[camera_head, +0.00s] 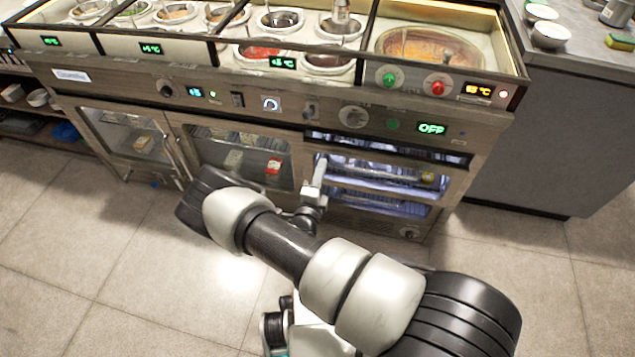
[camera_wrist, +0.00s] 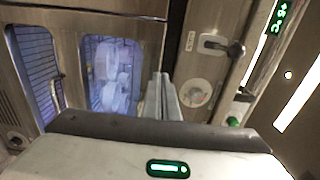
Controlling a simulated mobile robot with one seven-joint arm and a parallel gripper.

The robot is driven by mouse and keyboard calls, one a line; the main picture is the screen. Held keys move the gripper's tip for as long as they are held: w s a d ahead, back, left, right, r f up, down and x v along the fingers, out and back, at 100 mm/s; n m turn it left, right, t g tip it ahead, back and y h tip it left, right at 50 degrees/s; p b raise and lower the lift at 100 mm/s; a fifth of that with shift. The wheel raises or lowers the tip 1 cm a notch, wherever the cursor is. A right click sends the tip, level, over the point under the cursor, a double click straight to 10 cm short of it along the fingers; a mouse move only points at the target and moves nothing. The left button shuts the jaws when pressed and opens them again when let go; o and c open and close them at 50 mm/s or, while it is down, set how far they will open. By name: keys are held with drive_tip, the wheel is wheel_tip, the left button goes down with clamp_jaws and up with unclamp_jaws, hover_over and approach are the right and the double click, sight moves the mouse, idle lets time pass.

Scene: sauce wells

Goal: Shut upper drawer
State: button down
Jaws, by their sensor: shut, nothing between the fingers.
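The upper drawer (camera_head: 372,187) is a steel-framed front with a lit window, at the lower right of the steel counter. In the wrist view its lit window (camera_wrist: 112,75) shows pale items behind it. The lower drawer (camera_head: 378,207) is below it, with its own lit window in the wrist view (camera_wrist: 36,78). My gripper (camera_head: 321,163) is shut and empty, at the left end of the upper drawer. In the wrist view my fingertips (camera_wrist: 161,78) lie between the upper window and the control panel; I cannot tell whether they touch the front. How far the drawer stands out is unclear.
A control panel (camera_head: 345,118) with knobs and displays runs above the drawers. Glass-doored cabinets (camera_head: 240,158) stand to the left. Sauce wells (camera_head: 280,20) and a large pan (camera_head: 428,47) are on top. A grey counter (camera_head: 545,130) stands at right.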

sight(326, 154)
drive_tip(key=b+x, duration=0.1)
drive_tip(key=x, duration=0.5)
idle(0.3)
